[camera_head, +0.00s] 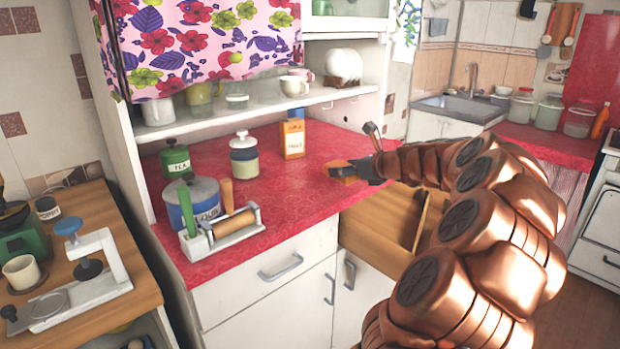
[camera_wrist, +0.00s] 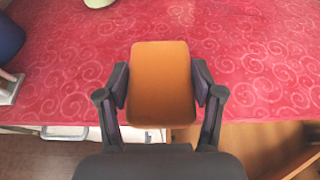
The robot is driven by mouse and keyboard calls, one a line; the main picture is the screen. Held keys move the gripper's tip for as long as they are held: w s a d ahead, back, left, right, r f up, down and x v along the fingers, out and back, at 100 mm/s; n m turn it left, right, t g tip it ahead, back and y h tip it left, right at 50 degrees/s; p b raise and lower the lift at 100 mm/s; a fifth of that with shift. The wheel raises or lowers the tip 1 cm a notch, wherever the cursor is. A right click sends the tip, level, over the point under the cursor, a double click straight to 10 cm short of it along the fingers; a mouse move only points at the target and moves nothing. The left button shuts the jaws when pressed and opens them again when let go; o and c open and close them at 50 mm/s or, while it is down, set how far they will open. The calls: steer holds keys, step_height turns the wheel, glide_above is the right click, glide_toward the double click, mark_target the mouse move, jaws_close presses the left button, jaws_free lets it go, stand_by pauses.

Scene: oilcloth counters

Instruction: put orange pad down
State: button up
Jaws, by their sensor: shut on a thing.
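The orange pad (camera_wrist: 160,85) is between the two fingers of my gripper (camera_wrist: 160,88) in the wrist view, with a finger against each side. In the head view the orange pad (camera_head: 341,171) shows in part beyond my gripper (camera_head: 358,170), over the red counter (camera_head: 290,205) near its front right edge. My gripper is shut on the pad. I cannot tell whether the pad touches the counter or is held slightly above it.
An orange-brown box (camera_head: 292,139), a jar (camera_head: 244,160), a green tea tin (camera_head: 174,158), a blue flour canister (camera_head: 193,203) and a rolling pin on a stand (camera_head: 232,224) occupy the counter. An open wooden drawer (camera_head: 385,232) lies below the front edge. The counter around the pad is clear.

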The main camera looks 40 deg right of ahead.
glide_above(312, 187)
steer(key=shift+w+d+f, duration=0.1)
steer(key=shift+f, duration=0.4)
steer(key=shift+f+b, duration=0.35)
steer(key=shift+f, duration=1.35)
steer(key=shift+f, duration=0.15)
steer(key=o, duration=0.9)
steer(key=shift+o, duration=0.2)
